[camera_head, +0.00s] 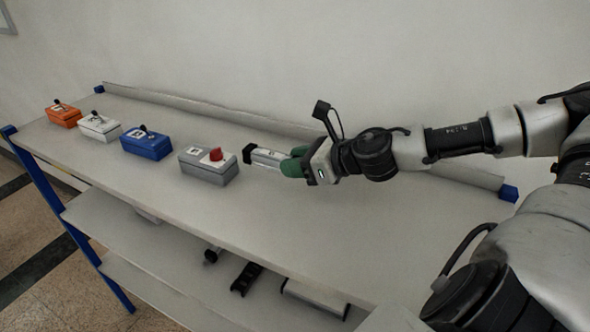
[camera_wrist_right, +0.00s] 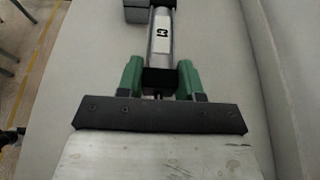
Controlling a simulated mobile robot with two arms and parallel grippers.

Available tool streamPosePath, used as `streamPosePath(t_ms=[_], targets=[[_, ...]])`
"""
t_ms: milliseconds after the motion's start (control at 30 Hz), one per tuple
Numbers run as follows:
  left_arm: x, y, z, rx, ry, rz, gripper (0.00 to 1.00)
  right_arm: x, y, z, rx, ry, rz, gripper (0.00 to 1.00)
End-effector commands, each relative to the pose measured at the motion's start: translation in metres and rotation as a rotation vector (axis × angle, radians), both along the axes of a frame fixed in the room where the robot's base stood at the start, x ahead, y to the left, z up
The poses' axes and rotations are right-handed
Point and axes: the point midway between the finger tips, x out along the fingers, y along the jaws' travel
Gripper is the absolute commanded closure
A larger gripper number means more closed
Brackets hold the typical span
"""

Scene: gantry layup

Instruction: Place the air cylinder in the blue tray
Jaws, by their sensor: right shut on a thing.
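The air cylinder (camera_head: 267,157) is a short silver body with black ends and a small label on its side. It also shows in the right wrist view (camera_wrist_right: 161,38). My right gripper (camera_head: 292,162) has its green fingers shut on the cylinder's near black end; the fingers show on both sides of it in the wrist view (camera_wrist_right: 159,72). The cylinder lies roughly level, its far end pointing left toward a grey box. I cannot tell whether it touches the table. I see no open blue tray; a blue box (camera_head: 150,147) with a black lever stands on the table. My left gripper is out of view.
The grey box (camera_head: 207,168) with a red knob stands close to the cylinder's far end. A white box (camera_head: 98,126) and an orange box (camera_head: 64,117) stand farther left. The table (camera_head: 290,225) is clear in front; shelves with dark parts lie below.

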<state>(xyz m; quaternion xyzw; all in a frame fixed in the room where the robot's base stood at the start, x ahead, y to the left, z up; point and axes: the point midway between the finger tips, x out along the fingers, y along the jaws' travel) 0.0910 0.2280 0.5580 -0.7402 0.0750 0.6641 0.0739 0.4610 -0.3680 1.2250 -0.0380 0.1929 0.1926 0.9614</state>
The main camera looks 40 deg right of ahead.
Motion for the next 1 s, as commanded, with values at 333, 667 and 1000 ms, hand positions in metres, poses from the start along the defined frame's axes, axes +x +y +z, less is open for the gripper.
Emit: streamPosePath(t_ms=[333,667,1000], targets=[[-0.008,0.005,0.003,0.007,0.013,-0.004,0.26,0.004,-0.001,-0.034,0.002,-0.005,-0.002,0.97],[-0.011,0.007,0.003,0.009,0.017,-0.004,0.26,0.004,-0.001,-0.041,0.000,-0.003,-0.001,0.97],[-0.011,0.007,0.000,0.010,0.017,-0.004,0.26,0.003,-0.001,-0.046,0.000,0.000,-0.001,0.39]])
